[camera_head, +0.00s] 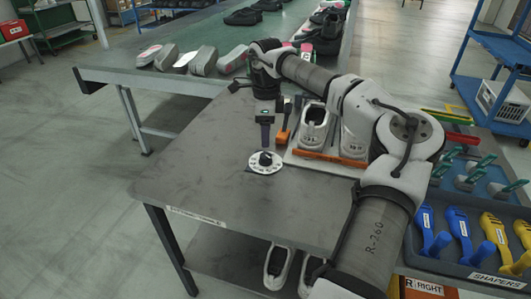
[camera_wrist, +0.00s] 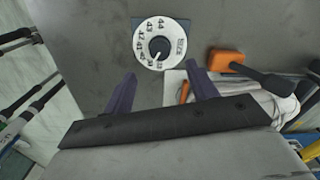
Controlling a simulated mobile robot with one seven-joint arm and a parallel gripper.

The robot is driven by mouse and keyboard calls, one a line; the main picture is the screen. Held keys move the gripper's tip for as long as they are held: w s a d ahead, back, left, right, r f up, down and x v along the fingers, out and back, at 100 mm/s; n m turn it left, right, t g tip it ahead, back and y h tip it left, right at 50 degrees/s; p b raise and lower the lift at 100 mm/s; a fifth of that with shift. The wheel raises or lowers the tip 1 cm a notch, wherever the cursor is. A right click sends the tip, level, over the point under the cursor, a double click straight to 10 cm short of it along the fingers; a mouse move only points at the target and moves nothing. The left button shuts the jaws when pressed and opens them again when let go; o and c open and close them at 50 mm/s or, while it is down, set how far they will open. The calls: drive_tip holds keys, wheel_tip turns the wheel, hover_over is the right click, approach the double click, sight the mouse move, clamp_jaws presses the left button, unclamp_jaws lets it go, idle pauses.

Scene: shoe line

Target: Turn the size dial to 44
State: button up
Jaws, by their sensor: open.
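The size dial (camera_head: 266,162) is a white disc with dark numbers and a black knob, lying on the grey table. In the wrist view the dial (camera_wrist: 143,36) sits on a dark square base, with 44 near the top of its ring. Its black knob (camera_wrist: 159,46) seems to point to the lower left; the number there is too small to read surely. My gripper (camera_head: 265,124) is above the table, just beyond the dial in the head view. In the wrist view its two fingers (camera_wrist: 160,70) are apart and empty, with the dial past their tips.
A pale tray (camera_head: 297,157) with shoes and an orange bar stands right of the dial. A blue tray (camera_head: 441,265) of shapers is at the right. The table's left part is clear. A shoe conveyor (camera_head: 130,72) runs behind.

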sight(265, 155)
wheel_tip(265, 155, down, 8)
drive_tip(key=shift+a+f, duration=0.1)
drive_tip(key=shift+c, duration=0.2)
drive_tip(key=c, duration=1)
